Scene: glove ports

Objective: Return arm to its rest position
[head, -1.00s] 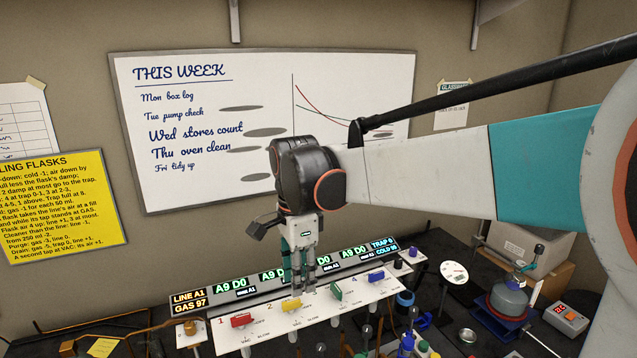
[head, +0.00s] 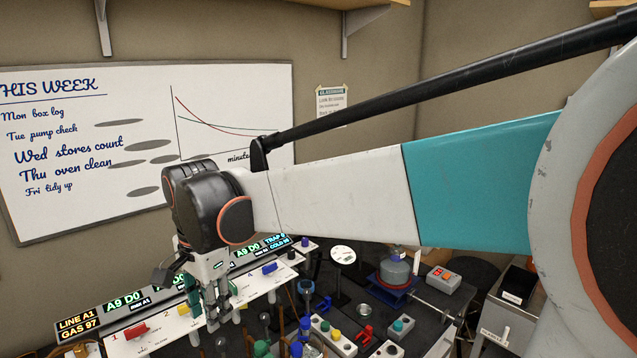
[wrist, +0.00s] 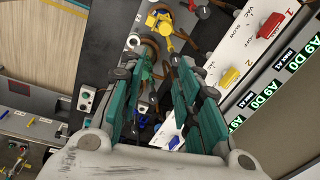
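My gripper (head: 210,316) hangs downward at the end of my arm, over the near edge of the white valve panel. In the head view it covers part of the panel. In the wrist view the two teal-and-grey fingers (wrist: 160,75) stand apart with a gap between them. Nothing is held; tubing and bench show through the gap. The white valve panel (head: 155,337) carries a red tap (head: 136,329), a yellow tap (head: 183,310) and a blue tap (head: 263,268). The red tap (wrist: 273,23) and yellow tap (wrist: 229,78) also show in the wrist view.
A lit display strip (head: 123,301) runs behind the taps. Bottles with blue caps (head: 296,349), a button box (head: 333,335) and a grey flask on a blue stand (head: 394,270) crowd the bench to the right. A whiteboard (head: 225,110) hangs behind. Open air lies above the bench.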

